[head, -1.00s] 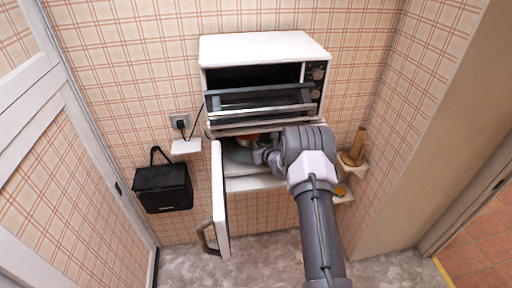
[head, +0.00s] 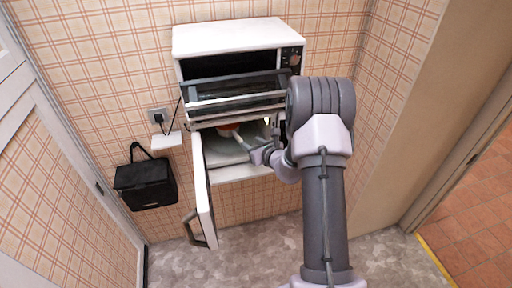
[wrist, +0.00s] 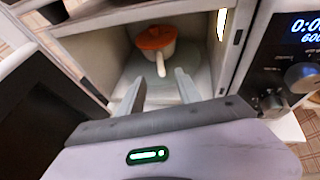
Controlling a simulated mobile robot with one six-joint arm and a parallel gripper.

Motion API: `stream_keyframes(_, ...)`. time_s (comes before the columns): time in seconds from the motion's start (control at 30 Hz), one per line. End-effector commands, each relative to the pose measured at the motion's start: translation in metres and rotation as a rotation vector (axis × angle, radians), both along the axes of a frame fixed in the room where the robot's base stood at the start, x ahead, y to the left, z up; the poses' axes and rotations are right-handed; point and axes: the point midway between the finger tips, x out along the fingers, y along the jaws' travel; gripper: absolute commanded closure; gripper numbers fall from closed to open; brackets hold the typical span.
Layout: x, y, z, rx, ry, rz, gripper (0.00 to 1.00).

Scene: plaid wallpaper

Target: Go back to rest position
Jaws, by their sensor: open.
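My gripper (wrist: 158,92) is open in the wrist view, with nothing between its two fingers. It points into an open white microwave, and its fingertips are near the opening. Inside, an orange-topped pot with a pale handle (wrist: 156,38) stands on the round plate (wrist: 187,78), apart from the fingers. In the head view my gripper (head: 248,154) is at the microwave's front opening, and the pot (head: 228,128) is partly hidden behind the oven above. The microwave door (head: 203,190) hangs open to the left.
A white oven (head: 238,37) with its glass front tilted open sits above the microwave. A black bag (head: 146,185) hangs on the wall at left, below a small white shelf (head: 166,140). Grey floor (head: 250,238) is clear in front.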

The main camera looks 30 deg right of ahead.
Motion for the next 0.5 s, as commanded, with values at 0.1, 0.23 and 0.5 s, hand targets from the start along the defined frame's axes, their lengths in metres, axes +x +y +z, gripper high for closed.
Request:
stream_keyframes(0.1, -0.022, 0.000, 0.009, 0.000, 0.000, -0.001, 0.59)
stream_keyframes(0.23, -0.033, 0.001, 0.014, 0.000, 0.000, 0.000, 0.59)
stream_keyframes(0.5, -0.035, 0.001, 0.014, 0.000, 0.000, 0.001, 0.59)
